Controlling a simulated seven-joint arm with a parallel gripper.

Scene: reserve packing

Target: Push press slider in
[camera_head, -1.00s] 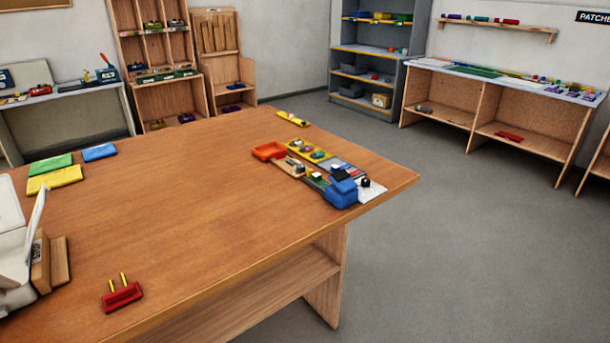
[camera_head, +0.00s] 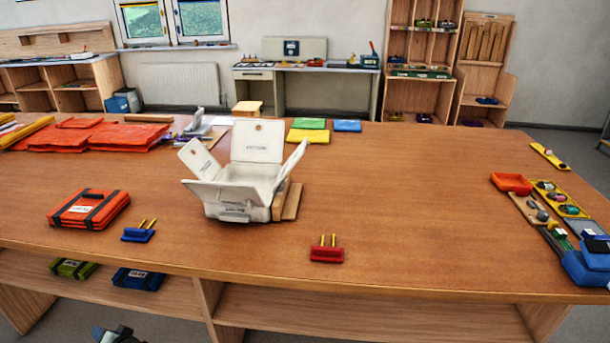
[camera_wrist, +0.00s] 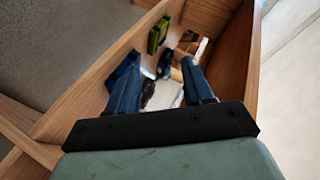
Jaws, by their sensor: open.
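I cannot make out a press slider for certain in either view. A dark green device with a red-tipped lever (camera_head: 371,57) stands on the back bench, too small to tell whether it is the press. My gripper (camera_wrist: 160,68) shows in the wrist view with its two dark blue fingers apart and nothing clearly between them. It points toward the wooden shelf space under the table. A white open box with raised flaps (camera_head: 243,180) stands on the table, with wooden blocks (camera_head: 288,201) against its right side.
An olive case (camera_head: 73,268) and a blue case (camera_head: 138,279) lie on the under-table shelf. A strapped orange case (camera_head: 90,209), a blue pegged holder (camera_head: 139,233) and a red pegged holder (camera_head: 326,252) sit on the table. The table's right-middle (camera_head: 420,200) is clear.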

